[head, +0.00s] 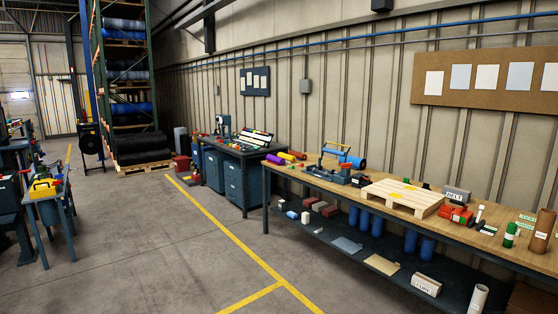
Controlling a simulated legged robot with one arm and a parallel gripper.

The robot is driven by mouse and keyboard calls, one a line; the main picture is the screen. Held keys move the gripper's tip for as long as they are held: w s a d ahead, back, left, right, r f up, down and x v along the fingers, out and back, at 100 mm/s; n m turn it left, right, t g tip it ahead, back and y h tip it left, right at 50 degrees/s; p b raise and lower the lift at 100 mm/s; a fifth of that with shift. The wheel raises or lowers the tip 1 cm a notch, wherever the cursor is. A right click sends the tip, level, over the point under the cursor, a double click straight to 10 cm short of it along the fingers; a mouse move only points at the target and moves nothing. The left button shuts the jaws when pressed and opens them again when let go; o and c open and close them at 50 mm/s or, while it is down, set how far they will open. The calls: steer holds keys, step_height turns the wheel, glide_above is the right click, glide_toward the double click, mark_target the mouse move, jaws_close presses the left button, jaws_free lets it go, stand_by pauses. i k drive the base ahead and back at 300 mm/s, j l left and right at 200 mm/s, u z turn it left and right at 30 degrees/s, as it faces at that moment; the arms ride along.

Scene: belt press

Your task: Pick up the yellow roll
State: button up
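Several small coloured rolls lie side by side at the far left end of the long wooden workbench (478,238), in the head view. The yellow roll (299,155) appears to be the rightmost of them, small and partly hard to make out at this distance. An orange roll (287,156) lies just left of it, and a purple roll (275,159) is left of that. My gripper is not in view.
The floor (170,255) in front is clear.

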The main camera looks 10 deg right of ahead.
mark_target(287, 157)
steer(key=i+z, duration=0.25)
steer(key=i, duration=4.5)
steer(key=i+l+u, duration=0.1)
steer(key=i, duration=0.95)
steer(key=i+l, duration=0.15)
steer(key=i, duration=0.95)
steer(key=i+u, duration=0.4)
